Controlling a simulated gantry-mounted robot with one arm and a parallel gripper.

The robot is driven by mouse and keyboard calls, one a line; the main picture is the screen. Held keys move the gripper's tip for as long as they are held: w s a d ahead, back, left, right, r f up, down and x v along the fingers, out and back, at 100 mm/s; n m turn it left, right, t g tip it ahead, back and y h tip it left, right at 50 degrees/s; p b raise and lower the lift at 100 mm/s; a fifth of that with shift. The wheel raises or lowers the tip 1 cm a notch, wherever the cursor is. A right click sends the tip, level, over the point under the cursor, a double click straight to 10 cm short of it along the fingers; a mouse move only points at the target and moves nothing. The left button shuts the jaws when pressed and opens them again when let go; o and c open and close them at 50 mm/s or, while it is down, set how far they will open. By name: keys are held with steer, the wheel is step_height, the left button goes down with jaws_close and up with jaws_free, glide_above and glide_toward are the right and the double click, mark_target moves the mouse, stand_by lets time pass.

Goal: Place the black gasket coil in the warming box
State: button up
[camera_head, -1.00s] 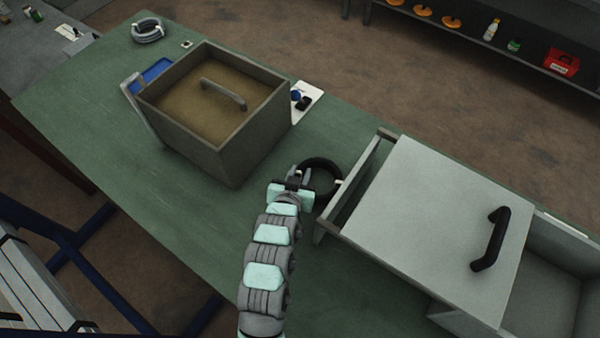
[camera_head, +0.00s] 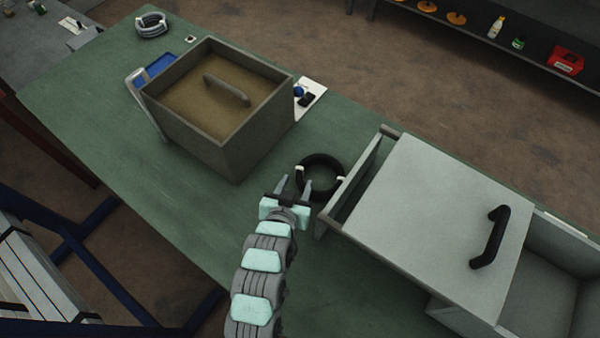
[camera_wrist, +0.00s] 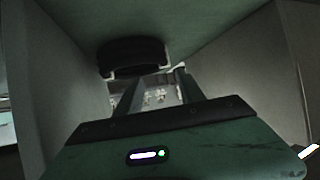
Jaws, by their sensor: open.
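The black gasket coil (camera_head: 320,159) lies on the green table as a ring with pale bands, close to the left end of the light grey box. In the wrist view the coil (camera_wrist: 133,53) is just beyond the fingertips, left of centre. My gripper (camera_head: 295,183) is open and empty, with its fingers at the coil's near left side. The wrist view shows both fingers (camera_wrist: 160,85) spread apart. The light grey box (camera_head: 440,210) has a flat cover with a black handle. A brown-grey box (camera_head: 215,145) has a recessed lid with a handle. I cannot tell which is the warming box.
A grey coil (camera_head: 151,25) lies at the far left table corner. A blue tray (camera_head: 158,66) and a white sheet (camera_head: 314,92) with small items flank the brown-grey box. The table left of my arm is clear. A shelf (camera_head: 470,28) stands behind.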

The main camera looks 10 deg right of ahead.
steer(key=p+v, duration=0.2)
steer(key=v, duration=0.1)
steer(key=shift+w+r, duration=0.15)
steer(key=shift+r, duration=0.05)
steer(key=shift+s+a+r+p, duration=0.2)
steer(key=shift+s+p, duration=0.25)
steer(key=shift+s, duration=0.2)
steer(key=shift+c, duration=0.6)
steer(key=shift+f, duration=0.1)
